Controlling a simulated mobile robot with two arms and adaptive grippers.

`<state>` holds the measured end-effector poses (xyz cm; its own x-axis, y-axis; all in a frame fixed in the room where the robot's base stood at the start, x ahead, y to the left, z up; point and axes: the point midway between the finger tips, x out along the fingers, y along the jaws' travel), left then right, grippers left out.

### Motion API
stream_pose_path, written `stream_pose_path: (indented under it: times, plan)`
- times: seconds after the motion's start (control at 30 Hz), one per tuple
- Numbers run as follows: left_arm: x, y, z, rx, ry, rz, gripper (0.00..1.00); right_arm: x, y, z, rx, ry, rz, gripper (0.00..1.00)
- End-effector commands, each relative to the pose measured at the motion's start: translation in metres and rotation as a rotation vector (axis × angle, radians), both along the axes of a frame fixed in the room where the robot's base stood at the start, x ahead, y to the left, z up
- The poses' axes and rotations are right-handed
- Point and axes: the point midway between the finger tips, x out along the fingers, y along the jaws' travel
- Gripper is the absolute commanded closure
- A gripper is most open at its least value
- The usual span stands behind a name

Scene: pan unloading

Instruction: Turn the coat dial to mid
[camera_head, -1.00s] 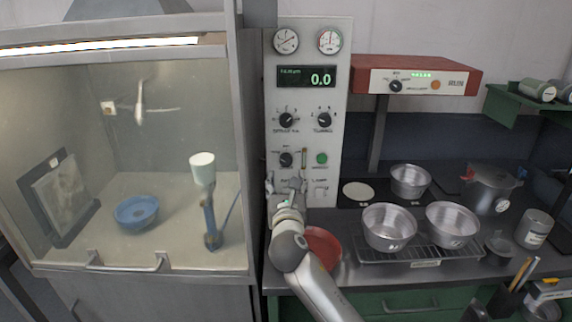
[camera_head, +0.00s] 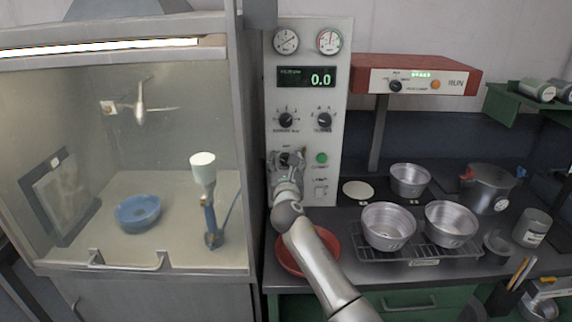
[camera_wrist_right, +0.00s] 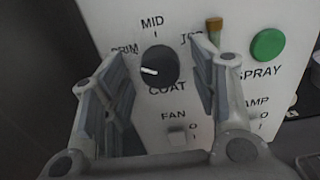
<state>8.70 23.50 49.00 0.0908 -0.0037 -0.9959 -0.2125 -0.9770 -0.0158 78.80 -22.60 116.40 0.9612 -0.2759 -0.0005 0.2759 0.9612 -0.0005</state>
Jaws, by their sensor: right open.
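The coat dial (camera_wrist_right: 158,64) is a round black knob on the pale panel, labelled COAT below. PRIM is at its left, MID above it and TOP at its right. Its white mark points left, toward the PRIM side. My right gripper (camera_wrist_right: 162,72) is open, with one finger at each side of the dial and a visible gap to it. In the head view my right gripper (camera_head: 286,161) is up at the panel and partly hides the dial. My left gripper is not in view.
The green spray button (camera_wrist_right: 268,45) is right of the dial, and the fan switch (camera_wrist_right: 177,135) is below it. Two more dials (camera_head: 286,120) sit above. A red bowl (camera_head: 329,241) lies under my right arm. The glass-fronted cabinet (camera_head: 248,150) stands close at the left.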

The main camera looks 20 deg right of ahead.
Motion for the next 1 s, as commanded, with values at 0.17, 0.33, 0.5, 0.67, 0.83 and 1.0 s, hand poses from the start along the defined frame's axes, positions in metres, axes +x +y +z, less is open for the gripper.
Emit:
stream_pose_path:
  times: [0.17, 0.33, 0.5, 0.67, 0.83, 1.0]
  plan:
    - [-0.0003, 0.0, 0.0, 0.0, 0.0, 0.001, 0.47, -0.0001, 0.0, 0.0002, 0.0, 0.0, 0.0, 0.47]
    - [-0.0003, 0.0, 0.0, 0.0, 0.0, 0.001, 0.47, -0.0002, 0.0001, 0.0002, 0.0, 0.0, 0.0, 0.69]
    - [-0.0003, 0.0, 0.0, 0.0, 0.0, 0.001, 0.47, -0.0002, 0.0, 0.0002, 0.0, 0.0, 0.0, 0.91]
    - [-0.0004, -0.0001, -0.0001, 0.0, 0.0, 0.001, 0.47, -0.0002, 0.0, 0.0002, 0.005, -0.001, 0.0, 0.93]
    - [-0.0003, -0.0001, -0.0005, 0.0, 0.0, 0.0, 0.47, -0.0003, 0.0, 0.0, 0.04, -0.012, 0.0, 0.93]
    - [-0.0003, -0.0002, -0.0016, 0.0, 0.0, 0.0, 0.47, -0.0004, -0.0002, -0.0002, 0.126, -0.036, 0.0, 0.93]
